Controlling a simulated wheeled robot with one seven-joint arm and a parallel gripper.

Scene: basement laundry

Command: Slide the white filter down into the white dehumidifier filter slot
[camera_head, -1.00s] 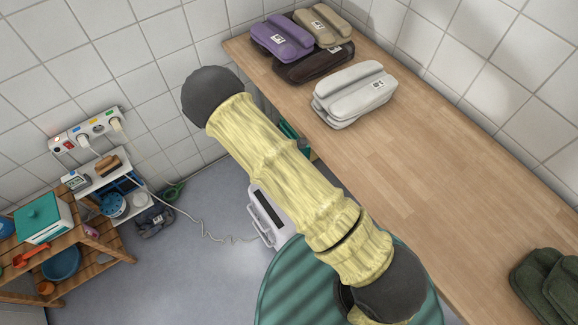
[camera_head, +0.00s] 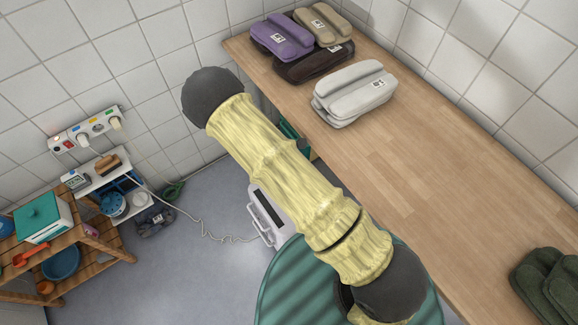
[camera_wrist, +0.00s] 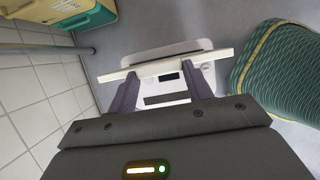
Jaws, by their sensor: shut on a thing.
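In the wrist view, my gripper (camera_wrist: 162,80) is shut on the white filter (camera_wrist: 216,57), a thin pale bar seen edge-on, slightly tilted and spanning past both fingers. The white dehumidifier (camera_wrist: 180,88) lies beyond and below it, with a small dark panel and a dark bar on its face. Its light grey upper edge shows just past the filter. In the head view the white dehumidifier (camera_head: 256,203) stands on the floor, partly hidden by my arm, with a dark strip on top. My gripper and the filter are hidden there. I cannot tell whether the filter touches the slot.
A tiled wall (camera_wrist: 35,105) is on the left, with a yellow and green container (camera_wrist: 95,22) at upper left. A wooden counter (camera_head: 420,160) runs along the right in the head view.

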